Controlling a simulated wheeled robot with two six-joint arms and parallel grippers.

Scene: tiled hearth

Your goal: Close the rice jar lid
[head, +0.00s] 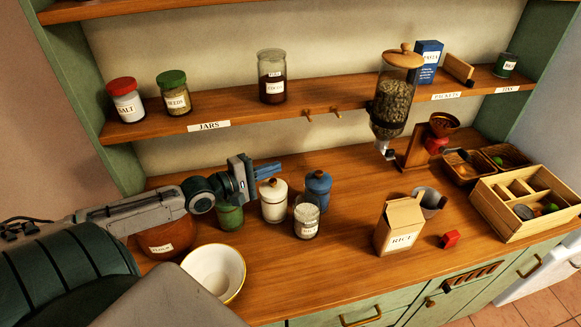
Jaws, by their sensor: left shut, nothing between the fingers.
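A small glass jar (307,217) with pale contents and a white label stands upright on the wooden counter; its label is too small to read, and I cannot tell how its lid sits. A cardboard box (400,226) marked RICE stands to its right with its top flaps raised. My left gripper (280,169) comes in from the left with its blue fingers shut and empty. In the picture it is above the white canister (273,203) and up and left of the glass jar, apart from it. My right gripper is not in view.
A blue canister (318,188) and a green canister (229,215) stand close by the glass jar. A white bowl (214,273) sits in front left. The shelf (345,113) runs above.

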